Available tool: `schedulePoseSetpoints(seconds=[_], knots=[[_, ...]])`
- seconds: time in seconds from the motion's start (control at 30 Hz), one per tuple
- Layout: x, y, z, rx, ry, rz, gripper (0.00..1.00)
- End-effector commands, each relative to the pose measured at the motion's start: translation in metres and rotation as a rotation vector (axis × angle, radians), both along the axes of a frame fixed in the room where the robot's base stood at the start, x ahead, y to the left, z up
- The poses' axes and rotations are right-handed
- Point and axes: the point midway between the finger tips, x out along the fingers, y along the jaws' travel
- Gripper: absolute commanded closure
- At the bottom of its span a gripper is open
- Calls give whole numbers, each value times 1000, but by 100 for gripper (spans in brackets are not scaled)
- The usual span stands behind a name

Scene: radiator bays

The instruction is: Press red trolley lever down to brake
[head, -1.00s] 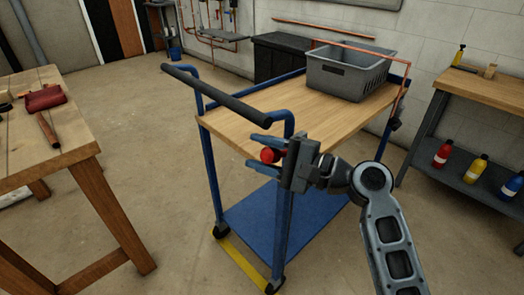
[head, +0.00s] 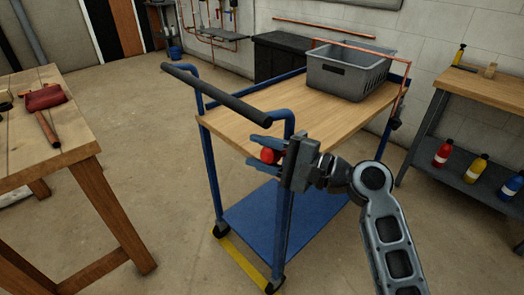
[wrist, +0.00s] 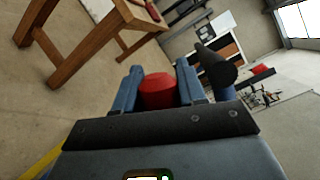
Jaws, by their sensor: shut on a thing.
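The trolley (head: 244,130) has blue posts, a wooden top and a black push handle (head: 215,91). The red knob of its lever (head: 270,156) sits by the near corner post, below the top. My gripper (head: 264,152) is shut on this knob, one blue finger above it and one below. In the wrist view the red knob (wrist: 158,91) lies between the two fingers. The lever's arm is hidden behind my gripper, so its angle cannot be told.
A grey crate (head: 349,75) and a bent copper pipe (head: 362,47) are on the trolley. A wooden bench (head: 72,140) with a red-headed tool stands left. A shelf unit with bottles (head: 442,154) stands right. Yellow floor tape (head: 243,263) runs beneath the trolley.

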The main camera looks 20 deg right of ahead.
Motion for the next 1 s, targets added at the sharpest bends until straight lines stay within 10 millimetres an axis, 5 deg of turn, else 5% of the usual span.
schedulePoseSetpoints(seconds=[0.37,1.0], knots=[[-2,6,-21,-146,-46,0,100],[-2,4,-91,-653,-210,0,100]])
